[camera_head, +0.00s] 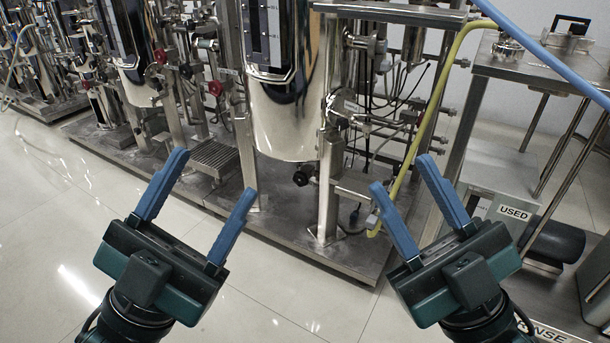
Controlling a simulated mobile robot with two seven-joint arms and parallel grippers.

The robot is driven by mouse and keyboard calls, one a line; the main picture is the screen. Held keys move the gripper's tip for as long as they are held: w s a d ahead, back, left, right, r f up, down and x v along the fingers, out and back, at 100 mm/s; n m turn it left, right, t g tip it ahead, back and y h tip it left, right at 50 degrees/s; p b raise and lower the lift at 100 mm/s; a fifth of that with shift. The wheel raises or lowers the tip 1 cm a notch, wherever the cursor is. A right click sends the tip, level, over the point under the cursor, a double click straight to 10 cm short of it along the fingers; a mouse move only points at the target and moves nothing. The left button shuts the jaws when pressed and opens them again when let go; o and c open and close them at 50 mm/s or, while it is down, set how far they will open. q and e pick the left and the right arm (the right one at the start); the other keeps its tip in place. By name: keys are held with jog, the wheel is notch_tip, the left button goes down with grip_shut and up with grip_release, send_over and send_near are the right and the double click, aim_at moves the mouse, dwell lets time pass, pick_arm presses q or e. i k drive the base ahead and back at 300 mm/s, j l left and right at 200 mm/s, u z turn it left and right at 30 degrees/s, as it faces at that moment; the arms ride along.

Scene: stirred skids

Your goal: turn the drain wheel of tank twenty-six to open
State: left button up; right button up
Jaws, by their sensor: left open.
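A shiny steel tank (287,118) stands upright on a skid in the middle of the view. A small dark handwheel (301,178) sits low by the tank's bottom, beside a frame post; it may be the drain wheel. I cannot read a tank number, and I cannot tell how far the wheel is turned. My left gripper (213,175) is open and empty, left of the dark wheel and in front of the skid. My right gripper (401,174) is open and empty, to the right of the wheel. Neither gripper touches the wheel.
Another tank (134,88) stands to the left, with red handwheels (215,88) between the tanks. A yellow hose (432,118) hangs at the right. A steel table (550,68) and a grey box marked USED (500,178) stand at right. The tiled floor (60,215) is clear.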

aim_at(299, 174)
jog(key=i+j+z, duration=0.35)
jog(key=i, duration=0.3)
jog(key=i+l, duration=0.1)
jog(key=i, duration=0.25)
jog(key=i+l, duration=0.15)
jog(key=i, duration=0.15)
